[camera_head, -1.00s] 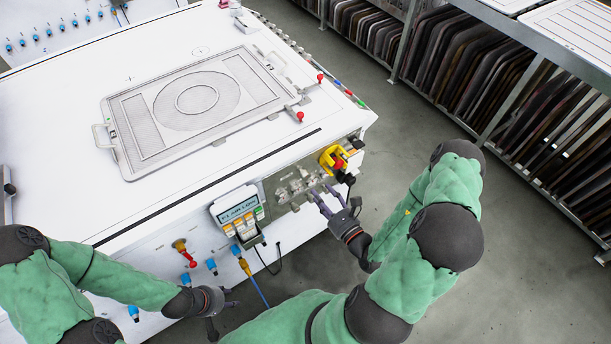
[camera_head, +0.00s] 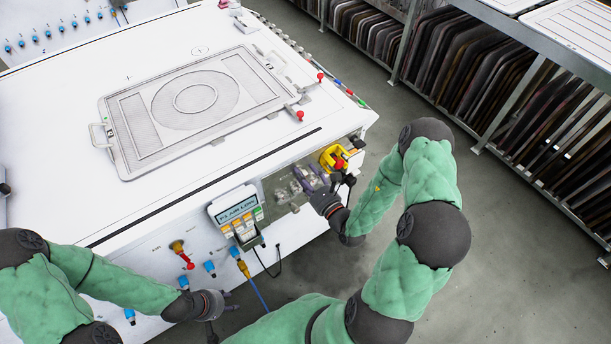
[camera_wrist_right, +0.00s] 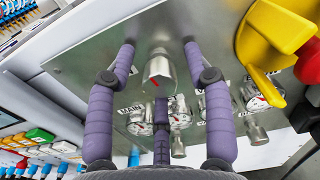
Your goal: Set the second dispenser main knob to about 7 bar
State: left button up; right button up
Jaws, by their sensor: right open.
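The metal panel (camera_head: 284,200) on the front of the white machine carries several silver knobs and round gauges. My right gripper (camera_head: 312,178) is open at the panel's right part. In the right wrist view, its purple fingers (camera_wrist_right: 158,48) stand on either side of a silver knob (camera_wrist_right: 159,74) with a red mark; the fingers look apart from it. "MAIN" labels show near the gauges (camera_wrist_right: 137,122) below. I cannot tell which knob is the second dispenser main knob, nor read any pressure. My left gripper (camera_head: 230,301) hangs empty, fingers spread, low before the machine.
A yellow and red switch (camera_head: 334,158) sits just right of my right gripper. Left of the panel are a display unit (camera_head: 237,207), a red-handled valve (camera_head: 181,252) and blue fittings. More silver knobs (camera_wrist_right: 255,131) are close to my right fingers.

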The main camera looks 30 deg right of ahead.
grip_shut()
jog(key=shift+r+m+p, duration=0.15)
jog(key=shift+m+p, duration=0.85)
jog(key=shift+p, duration=0.2)
jog(key=m+p, duration=0.6)
jog(key=m, duration=0.1)
jog(key=shift+m+p, duration=1.35)
jog(key=shift+m, duration=0.95)
